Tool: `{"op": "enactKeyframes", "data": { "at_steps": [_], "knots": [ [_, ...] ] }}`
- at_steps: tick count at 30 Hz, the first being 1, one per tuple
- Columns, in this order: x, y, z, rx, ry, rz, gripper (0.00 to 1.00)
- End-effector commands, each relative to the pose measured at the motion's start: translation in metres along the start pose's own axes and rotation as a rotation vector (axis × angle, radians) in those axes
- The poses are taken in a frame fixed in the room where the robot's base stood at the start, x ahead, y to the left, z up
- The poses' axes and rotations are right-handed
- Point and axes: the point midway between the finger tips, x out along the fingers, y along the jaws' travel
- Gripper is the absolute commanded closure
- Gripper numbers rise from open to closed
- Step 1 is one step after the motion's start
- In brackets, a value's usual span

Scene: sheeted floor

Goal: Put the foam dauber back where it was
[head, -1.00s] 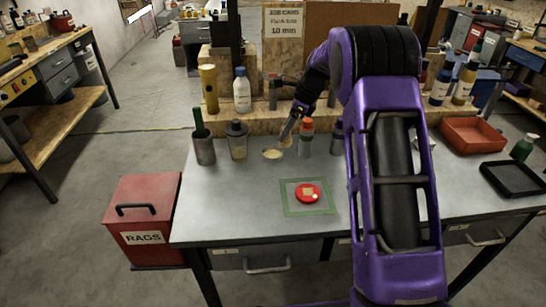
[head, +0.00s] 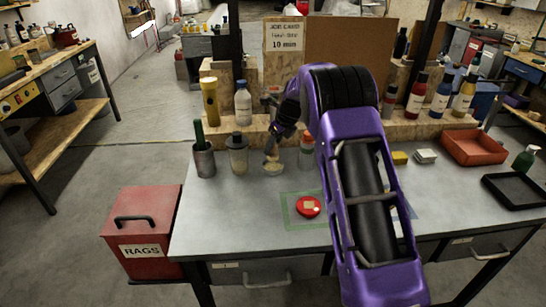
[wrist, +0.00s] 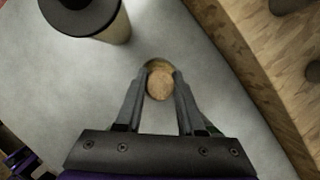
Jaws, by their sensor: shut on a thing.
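My gripper (head: 271,157) is shut on the foam dauber, seen end-on as a round tan piece between the fingertips in the wrist view (wrist: 159,84). It holds the dauber just above a small pale tan disc (head: 275,170) on the grey bench top. A rim of tan shows behind the dauber in the wrist view. I cannot tell whether the dauber touches the disc. A red round lid (head: 308,206) with a small tan square on it lies inside a green taped square (head: 292,222), in front of my gripper.
A dark-capped jar (head: 238,156) stands left of my gripper, beside a grey cup (head: 204,160) with a green handle. An orange-capped bottle (head: 307,152) stands close on the right. A wooden riser (head: 262,125) with bottles runs behind. The front left bench is clear.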

Motion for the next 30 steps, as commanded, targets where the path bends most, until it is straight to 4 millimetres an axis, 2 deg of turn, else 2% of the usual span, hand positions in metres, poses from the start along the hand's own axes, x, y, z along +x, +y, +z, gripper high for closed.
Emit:
{"op": "enactKeyframes", "data": {
  "at_steps": [3,6,18,19,21,24,30],
  "knots": [
    [0.021,0.0,-0.01,0.002,0.003,0.003,1.0],
    [0.033,0.0,-0.015,0.002,0.002,0.002,1.0],
    [0.039,0.0,-0.017,0.0,0.001,0.001,1.0],
    [0.039,0.0,-0.017,0.0,0.001,0.0,0.59],
    [0.038,0.0,-0.017,0.0,0.001,0.0,0.46],
    [0.038,0.0,-0.017,0.0,0.001,0.001,0.32],
    [0.038,0.0,-0.017,0.0,0.001,0.001,0.32]
  ]
}}
